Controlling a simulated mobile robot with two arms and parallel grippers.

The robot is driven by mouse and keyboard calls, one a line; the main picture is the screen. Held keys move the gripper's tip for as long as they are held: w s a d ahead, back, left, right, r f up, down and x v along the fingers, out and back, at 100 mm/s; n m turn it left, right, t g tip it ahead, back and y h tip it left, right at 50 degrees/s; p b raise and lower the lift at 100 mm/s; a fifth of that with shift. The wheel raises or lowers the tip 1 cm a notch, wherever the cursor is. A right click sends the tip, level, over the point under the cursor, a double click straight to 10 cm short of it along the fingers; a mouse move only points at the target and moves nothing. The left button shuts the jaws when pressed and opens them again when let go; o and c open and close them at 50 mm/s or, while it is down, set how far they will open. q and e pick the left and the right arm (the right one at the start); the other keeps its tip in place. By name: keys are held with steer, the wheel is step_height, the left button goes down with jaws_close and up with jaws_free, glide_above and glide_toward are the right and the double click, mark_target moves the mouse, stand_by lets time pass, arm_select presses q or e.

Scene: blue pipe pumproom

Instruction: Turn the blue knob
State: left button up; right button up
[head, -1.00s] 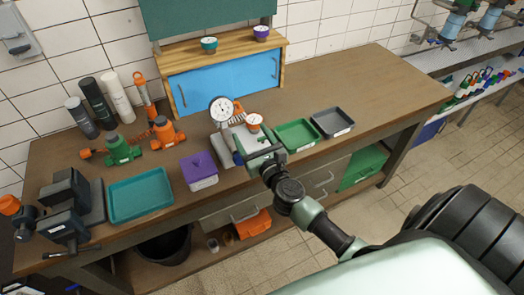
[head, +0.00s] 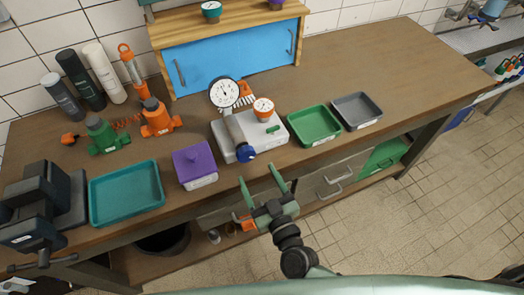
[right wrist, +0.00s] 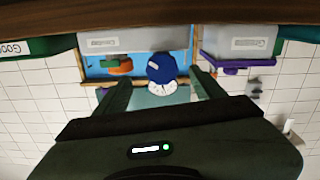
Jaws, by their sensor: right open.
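The blue knob (head: 246,154) sits at the front of a light grey base (head: 226,150), below a white dial gauge (head: 224,92) on a stem. My right gripper (head: 258,174) is open and empty, just in front of the bench edge and near the knob, with its fingers pointing towards it. In the right wrist view the blue knob (right wrist: 160,68) appears between the two finger tips (right wrist: 160,76), beyond them; I see no contact. My left gripper is not in view.
A small orange-rimmed gauge (head: 264,105) stands on the same base. A purple lidded box (head: 194,165) is to the left, a green tray (head: 314,124) and a grey tray (head: 357,110) to the right. A blue cabinet (head: 228,62) stands behind.

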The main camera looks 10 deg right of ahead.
mark_target(248, 158)
steer(key=p+x, duration=0.1)
steer(key=x, duration=0.5)
steer(key=shift+w+a, duration=0.15)
steer(key=shift+w, duration=0.1)
steer(key=shift+w+a, duration=0.15)
steer(key=shift+w, duration=0.3)
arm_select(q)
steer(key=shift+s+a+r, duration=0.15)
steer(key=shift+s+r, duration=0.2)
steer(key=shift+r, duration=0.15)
arm_select(e)
steer(key=c, duration=1.4)
steer(key=shift+o, duration=0.2)
